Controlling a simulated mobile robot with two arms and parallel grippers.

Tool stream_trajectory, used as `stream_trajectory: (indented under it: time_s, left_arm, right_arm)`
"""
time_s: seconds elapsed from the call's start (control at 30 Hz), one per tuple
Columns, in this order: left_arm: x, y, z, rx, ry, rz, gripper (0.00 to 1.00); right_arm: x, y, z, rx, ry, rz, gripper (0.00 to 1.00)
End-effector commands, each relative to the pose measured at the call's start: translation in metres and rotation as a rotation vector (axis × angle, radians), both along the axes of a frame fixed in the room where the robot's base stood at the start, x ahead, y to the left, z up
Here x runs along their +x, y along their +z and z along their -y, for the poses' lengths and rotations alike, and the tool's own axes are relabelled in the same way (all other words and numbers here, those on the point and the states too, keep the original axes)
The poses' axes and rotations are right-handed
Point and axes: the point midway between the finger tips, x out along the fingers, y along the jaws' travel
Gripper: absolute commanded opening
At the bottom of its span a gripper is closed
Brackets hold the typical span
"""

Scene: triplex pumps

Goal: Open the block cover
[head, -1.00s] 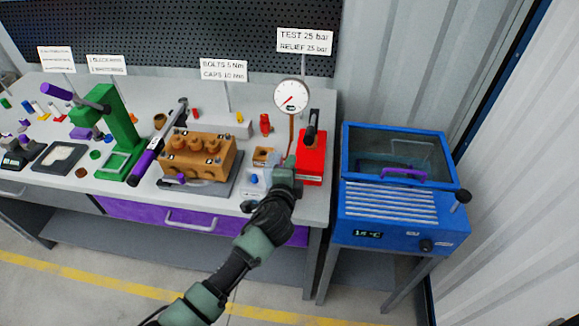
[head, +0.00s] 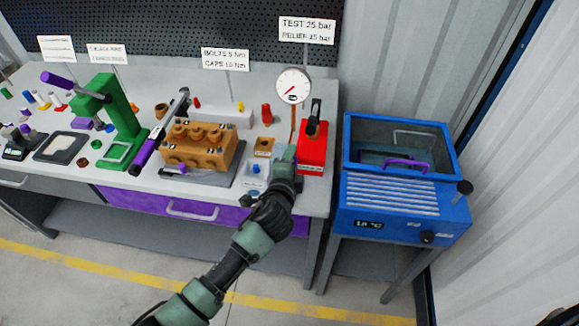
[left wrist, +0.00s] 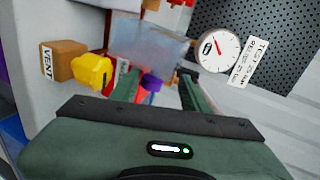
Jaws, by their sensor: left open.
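In the left wrist view, a see-through pale panel (left wrist: 150,42) stands ahead of my left gripper (left wrist: 162,80); it may be the block cover, but I cannot tell for sure. A small purple knob (left wrist: 152,82) shows between the fingers, which are apart; I see no clear contact. In the head view my left gripper (head: 286,155) is at the bench's right end, beside the red unit (head: 312,155) and a small brown block (head: 264,147), hiding what lies under it. The brown block, marked VENT, shows a yellow knob (left wrist: 90,73) in the wrist view. My right gripper is not in view.
A brown pump block (head: 197,145) sits on a grey plate left of my arm. A gauge (head: 293,85) stands behind the gripper. A blue cabinet (head: 400,215) with a glass lid and purple handle (head: 407,164) stands to the right, lid down. A clear-looking tray (head: 256,175) is close by.

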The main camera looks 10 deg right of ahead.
Motion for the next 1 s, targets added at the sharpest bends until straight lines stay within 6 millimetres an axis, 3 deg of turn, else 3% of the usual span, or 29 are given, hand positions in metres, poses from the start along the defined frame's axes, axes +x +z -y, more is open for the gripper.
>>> stream_trajectory:
  time_s: [0.2, 0.4, 0.73, 0.77, 0.83, 0.93, 1.0]
  left_arm:
    - [-0.032, 0.010, -0.011, -0.001, -0.001, 0.001, 0.46]
    - [-0.051, 0.017, -0.018, 0.000, -0.002, 0.000, 0.46]
    - [-0.055, 0.019, -0.019, 0.001, -0.001, 0.000, 0.46]
    - [-0.055, 0.019, -0.019, 0.001, -0.001, 0.000, 0.46]
    - [-0.056, 0.018, -0.021, -0.007, 0.007, -0.009, 0.46]
    - [-0.063, 0.007, -0.040, -0.073, 0.073, -0.085, 0.46]
    - [-0.076, -0.008, -0.066, -0.164, 0.169, -0.191, 0.46]
  right_arm:
    - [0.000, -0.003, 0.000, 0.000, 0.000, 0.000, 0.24]
    - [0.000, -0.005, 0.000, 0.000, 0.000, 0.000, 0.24]
    - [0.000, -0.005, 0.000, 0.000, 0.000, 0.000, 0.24]
    - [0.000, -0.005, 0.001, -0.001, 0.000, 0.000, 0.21]
    - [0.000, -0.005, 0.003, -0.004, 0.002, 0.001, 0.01]
    - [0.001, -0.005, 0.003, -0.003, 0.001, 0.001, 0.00]
    - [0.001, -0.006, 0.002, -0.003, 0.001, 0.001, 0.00]
